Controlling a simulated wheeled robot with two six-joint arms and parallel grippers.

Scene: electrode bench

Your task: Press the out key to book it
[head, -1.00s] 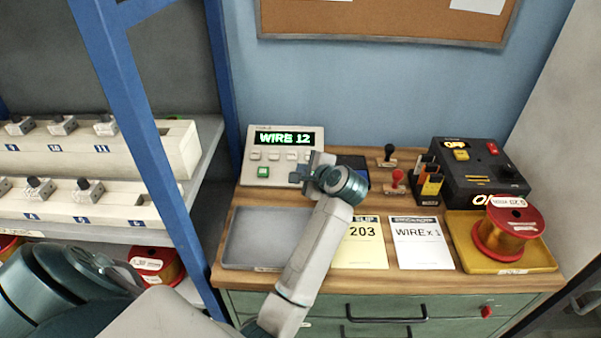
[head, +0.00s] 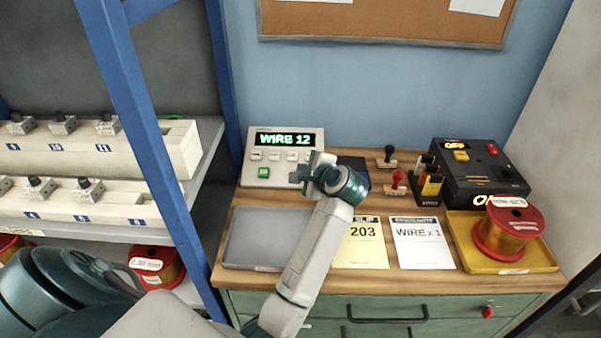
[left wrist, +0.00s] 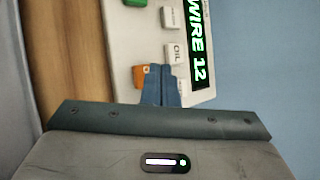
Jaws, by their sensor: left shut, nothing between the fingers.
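The keypad terminal (head: 250,160) stands at the back left of the bench. Its lit display (head: 285,140) reads WIRE 12. A row of pale keys sits under the display, with a green key (head: 263,172) below. My left gripper (head: 304,172) is shut and empty at the terminal's lower right. In the left wrist view, the shut fingertips (left wrist: 160,70) are over the keys, beside the OIL key (left wrist: 174,52) and partly covering an orange key (left wrist: 139,75). Whether they touch a key is unclear. I cannot read which key is marked out. My right gripper is not in view.
A grey tray (head: 238,250), a yellow slip (head: 362,250) and a white WIRE x 1 card (head: 421,250) lie in front. Stamps (head: 397,185), a black device (head: 470,175) and a red spool (head: 508,222) in a yellow tray (head: 545,262) are right. A blue rack post (head: 150,140) stands left.

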